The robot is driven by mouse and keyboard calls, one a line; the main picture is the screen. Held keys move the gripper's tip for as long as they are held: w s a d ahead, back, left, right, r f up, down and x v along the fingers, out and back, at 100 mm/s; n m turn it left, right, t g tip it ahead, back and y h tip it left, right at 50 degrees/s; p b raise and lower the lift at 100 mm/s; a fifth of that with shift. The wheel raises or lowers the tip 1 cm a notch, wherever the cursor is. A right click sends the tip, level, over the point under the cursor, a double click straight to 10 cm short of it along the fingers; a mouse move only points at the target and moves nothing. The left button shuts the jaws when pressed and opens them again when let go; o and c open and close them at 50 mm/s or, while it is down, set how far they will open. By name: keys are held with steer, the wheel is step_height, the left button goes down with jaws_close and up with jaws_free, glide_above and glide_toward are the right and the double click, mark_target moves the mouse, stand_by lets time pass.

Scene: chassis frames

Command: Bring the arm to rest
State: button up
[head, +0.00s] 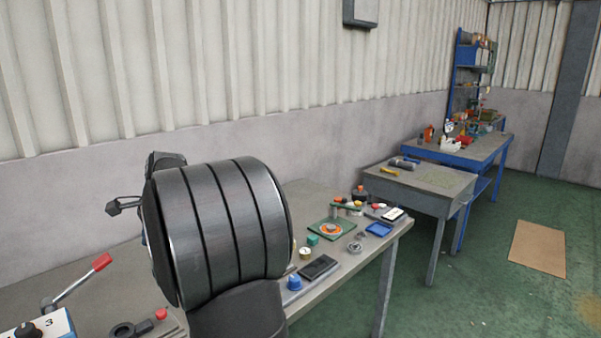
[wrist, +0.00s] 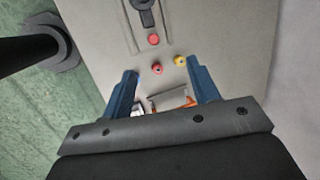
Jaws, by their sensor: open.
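My gripper (wrist: 161,88) shows in the wrist view with two blue fingers set well apart. It is open, and nothing is seen held between the fingers. The workbench top (wrist: 210,25) lies beyond the fingertips. In the head view my large dark arm link covers the middle of the bench (head: 60,285). A small dark part of my arm sticks out behind that link on the left. The fingers cannot be made out in the head view.
A red knob (wrist: 157,69), a yellow knob (wrist: 180,61) and a red button (wrist: 153,40) sit near the fingertips. An orange item (wrist: 172,102) shows between the fingers. A red-handled lever (head: 80,280) rises at left. A blue tray (head: 379,230) and a black flat box (head: 318,267) lie at right.

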steer(key=s+a+r, duration=0.4)
steer(key=s+a, duration=0.4)
steer(key=s, duration=0.1)
steer(key=s+a+r, duration=0.5)
steer(key=s+a, duration=0.2)
steer(key=s, duration=0.3)
steer(key=s+a+x, duration=0.1)
steer(key=x, duration=0.9)
steer(key=w+d+v, duration=0.1)
steer(key=v, duration=0.8)
steer(key=w+f+g+y, duration=0.1)
steer(key=w+f+g, duration=0.3)
steer(key=w+g, duration=0.1)
steer(key=shift+w+f+m, duration=0.25)
steer(key=shift+w+m, duration=0.05)
steer(key=shift+w, duration=0.4)
